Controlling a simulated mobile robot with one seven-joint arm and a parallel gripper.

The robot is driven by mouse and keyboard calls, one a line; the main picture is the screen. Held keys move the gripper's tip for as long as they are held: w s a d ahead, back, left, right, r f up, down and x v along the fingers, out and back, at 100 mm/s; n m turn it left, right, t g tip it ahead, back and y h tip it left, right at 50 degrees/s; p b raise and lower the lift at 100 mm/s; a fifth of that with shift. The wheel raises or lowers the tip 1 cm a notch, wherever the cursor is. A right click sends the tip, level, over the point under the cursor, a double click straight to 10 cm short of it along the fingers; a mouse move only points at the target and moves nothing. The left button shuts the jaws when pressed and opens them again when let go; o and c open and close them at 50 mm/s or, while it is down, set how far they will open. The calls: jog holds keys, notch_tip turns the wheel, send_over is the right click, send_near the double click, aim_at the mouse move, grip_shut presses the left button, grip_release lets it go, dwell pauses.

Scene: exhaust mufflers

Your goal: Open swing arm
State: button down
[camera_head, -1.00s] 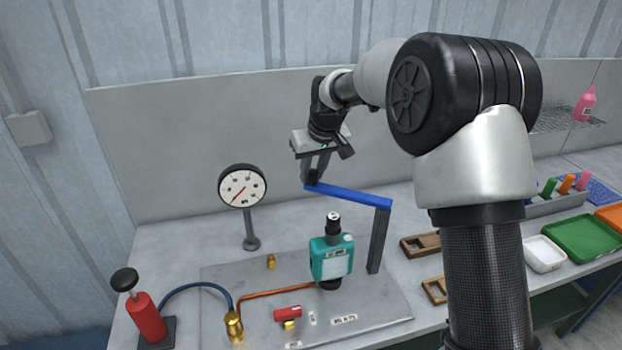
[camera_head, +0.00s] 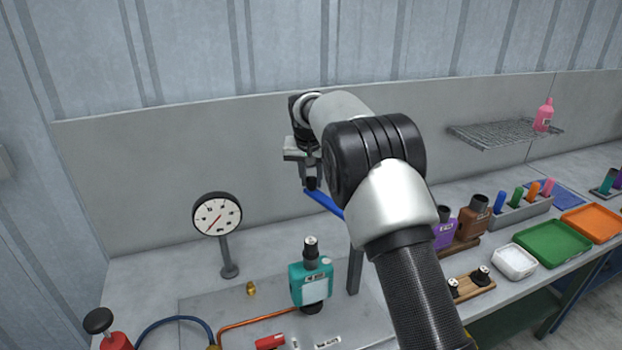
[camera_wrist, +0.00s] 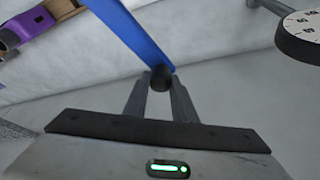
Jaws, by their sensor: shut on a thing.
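The swing arm is a blue bar (camera_head: 324,203) that runs from a dark grey upright post (camera_head: 355,268) out to my gripper (camera_head: 312,184). The bar's post end is partly hidden behind my arm in the head view. In the wrist view the blue bar (camera_wrist: 130,30) ends at a black round knob (camera_wrist: 161,78). My gripper (camera_wrist: 161,85) has its two fingers closed on this knob, one on each side. A teal muffler-like unit (camera_head: 311,285) stands upright on the grey plate, left of the post and apart from the bar.
A pressure gauge (camera_head: 217,214) on a stand is left of the teal unit. A blue hose (camera_head: 180,320) and copper pipe (camera_head: 255,319) cross the front. Purple and brown units, a white tray (camera_head: 513,261) and a green tray (camera_head: 552,247) stand to the right. A wire shelf (camera_head: 495,134) is on the wall.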

dwell(0.4)
jog(key=c, duration=1.5)
grip_release()
jog(key=shift+o, duration=0.2)
jog(key=b+v, duration=0.1)
jog(key=v, duration=1.6)
jog(key=shift+r, duration=0.15)
jog(key=shift+s, duration=0.1)
